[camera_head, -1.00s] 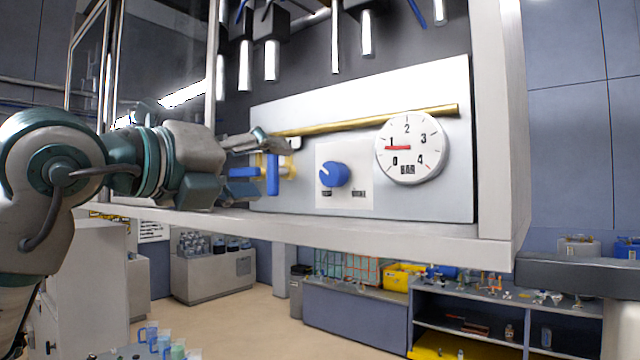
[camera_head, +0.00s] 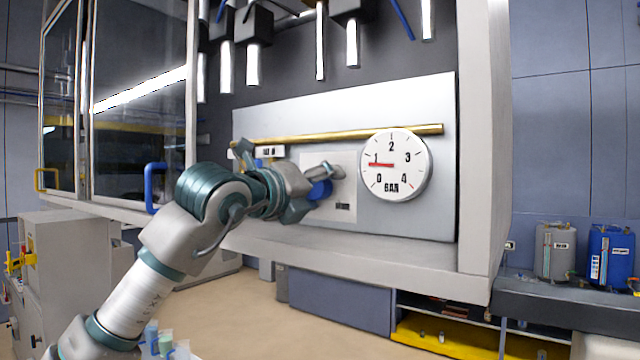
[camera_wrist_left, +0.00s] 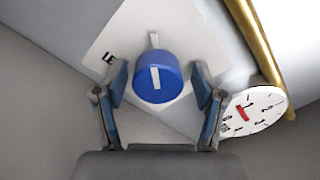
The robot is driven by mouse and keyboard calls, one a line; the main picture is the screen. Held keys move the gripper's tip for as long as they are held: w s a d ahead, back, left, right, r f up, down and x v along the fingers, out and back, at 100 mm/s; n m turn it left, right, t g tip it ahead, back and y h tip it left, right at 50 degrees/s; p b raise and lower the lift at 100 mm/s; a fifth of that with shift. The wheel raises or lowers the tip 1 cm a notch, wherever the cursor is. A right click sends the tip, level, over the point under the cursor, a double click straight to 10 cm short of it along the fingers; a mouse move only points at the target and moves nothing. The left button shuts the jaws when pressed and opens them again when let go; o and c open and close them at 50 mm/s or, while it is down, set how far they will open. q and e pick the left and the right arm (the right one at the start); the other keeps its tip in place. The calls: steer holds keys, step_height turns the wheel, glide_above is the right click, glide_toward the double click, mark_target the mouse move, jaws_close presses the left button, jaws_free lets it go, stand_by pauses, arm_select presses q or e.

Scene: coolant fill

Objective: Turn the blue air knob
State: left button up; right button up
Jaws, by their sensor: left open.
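The blue air knob (camera_wrist_left: 158,77) is a round knob with a white pointer line, on a white plate (camera_wrist_left: 120,45) in the left wrist view. In the head view the knob (camera_head: 320,189) is mostly hidden behind my left gripper (camera_head: 325,190). My left gripper (camera_wrist_left: 160,95) is open, with one finger on each side of the knob's near part. I cannot tell whether the fingers touch it. A round white gauge (camera_head: 396,164) with a red needle near 1 BAR is right of the knob. My right gripper is not in view.
A brass pipe (camera_head: 340,135) runs across the panel (camera_head: 300,110) above the knob. The cabinet's lower ledge (camera_head: 380,258) lies below the panel. A blue handle (camera_head: 152,186) is at the left, and blue and grey canisters (camera_head: 610,254) stand at the right.

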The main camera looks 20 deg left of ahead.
arm_select(q)
steer(key=shift+a, duration=0.2)
steer(key=shift+a, duration=0.15)
steer(key=c, duration=0.3)
steer(key=shift+a, duration=0.1)
steer(key=c, duration=0.4)
steer(key=shift+f, duration=0.1)
steer(key=c, duration=0.4)
steer(key=shift+d, duration=0.2)
steer(key=shift+c, duration=0.2)
